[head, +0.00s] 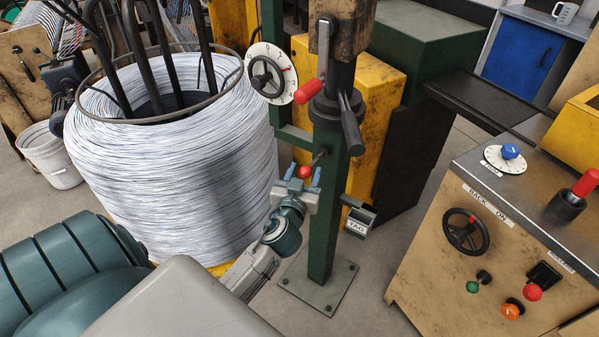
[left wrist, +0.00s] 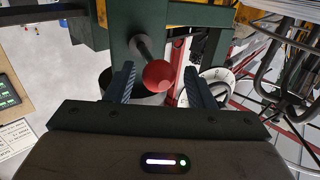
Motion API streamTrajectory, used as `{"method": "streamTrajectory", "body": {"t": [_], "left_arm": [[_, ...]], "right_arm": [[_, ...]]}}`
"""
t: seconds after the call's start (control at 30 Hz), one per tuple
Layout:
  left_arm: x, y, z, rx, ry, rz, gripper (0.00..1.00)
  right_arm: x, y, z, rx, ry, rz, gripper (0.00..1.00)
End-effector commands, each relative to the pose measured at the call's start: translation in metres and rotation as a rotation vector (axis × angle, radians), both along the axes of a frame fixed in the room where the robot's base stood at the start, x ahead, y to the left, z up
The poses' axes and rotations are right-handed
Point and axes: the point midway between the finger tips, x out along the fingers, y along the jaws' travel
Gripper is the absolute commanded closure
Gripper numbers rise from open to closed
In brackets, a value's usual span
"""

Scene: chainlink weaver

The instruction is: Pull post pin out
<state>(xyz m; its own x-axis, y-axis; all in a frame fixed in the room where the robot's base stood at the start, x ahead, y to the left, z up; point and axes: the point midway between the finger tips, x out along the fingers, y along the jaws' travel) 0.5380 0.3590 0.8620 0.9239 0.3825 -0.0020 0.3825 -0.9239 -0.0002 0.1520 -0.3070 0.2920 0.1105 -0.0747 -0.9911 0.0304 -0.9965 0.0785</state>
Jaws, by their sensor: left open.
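The post pin has a red ball knob (head: 305,172) on a short dark rod (head: 320,156) that sticks out of the green post (head: 328,215). In the left wrist view the red knob (left wrist: 160,76) is between my two fingers, with gaps on both sides, and the rod (left wrist: 144,47) runs back to the green post. My left gripper (head: 302,175) is open around the knob, its blue fingertips on either side; it also shows in the left wrist view (left wrist: 157,82). My right gripper is not in view.
A large wire coil (head: 170,160) stands left of the post. A dial (head: 271,73), a red-handled lever (head: 309,91) and a dark clamp handle (head: 350,122) are above the pin. A tag holder (head: 359,218) is right of the post. A control cabinet (head: 430,265) stands at right.

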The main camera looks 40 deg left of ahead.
Motion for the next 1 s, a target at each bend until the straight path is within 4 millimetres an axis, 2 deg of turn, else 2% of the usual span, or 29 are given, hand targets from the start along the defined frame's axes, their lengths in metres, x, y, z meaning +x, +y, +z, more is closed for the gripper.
{"method": "streamTrajectory", "body": {"t": [0.1,0.5,0.7,1.0], "left_arm": [[-0.016,-0.006,-0.003,-0.003,0.001,0.0,0.51],[-0.081,-0.033,-0.003,-0.002,0.002,0.002,0.51],[-0.095,-0.038,-0.001,-0.001,0.001,0.001,0.51],[-0.096,-0.039,0.0,0.0,0.0,0.001,0.51]], "right_arm": [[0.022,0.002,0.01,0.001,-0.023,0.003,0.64],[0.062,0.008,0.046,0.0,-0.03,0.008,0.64],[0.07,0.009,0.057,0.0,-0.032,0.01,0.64],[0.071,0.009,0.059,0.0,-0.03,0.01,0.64]]}}
